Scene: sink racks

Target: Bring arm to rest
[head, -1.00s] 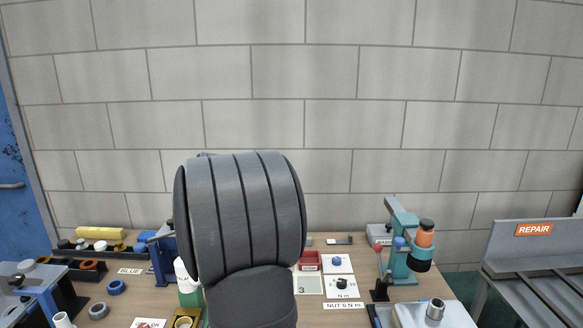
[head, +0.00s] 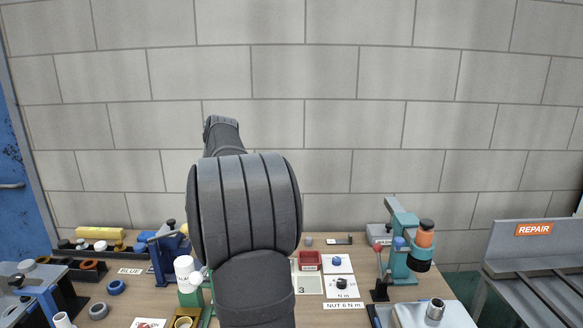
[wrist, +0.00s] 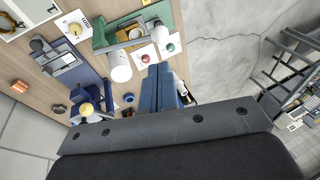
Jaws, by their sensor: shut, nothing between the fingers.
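My gripper (wrist: 158,70) shows in the wrist view as blue-grey fingers, close together and empty, reaching out past the dark bolted body. The fingers are above the bench, with bench items beyond them and the pale floor to the right. In the head view my dark grey arm rises in front of the bench. Its upper part reaches up and back against the block wall, and the gripper cannot be made out there.
The bench holds a white bottle (head: 184,268), a red bin (head: 310,261), a teal press (head: 402,245), a blue vise (head: 168,250) and several rings and parts. A grey rack with a REPAIR sign (head: 534,229) stands at right. The space above the bench is clear.

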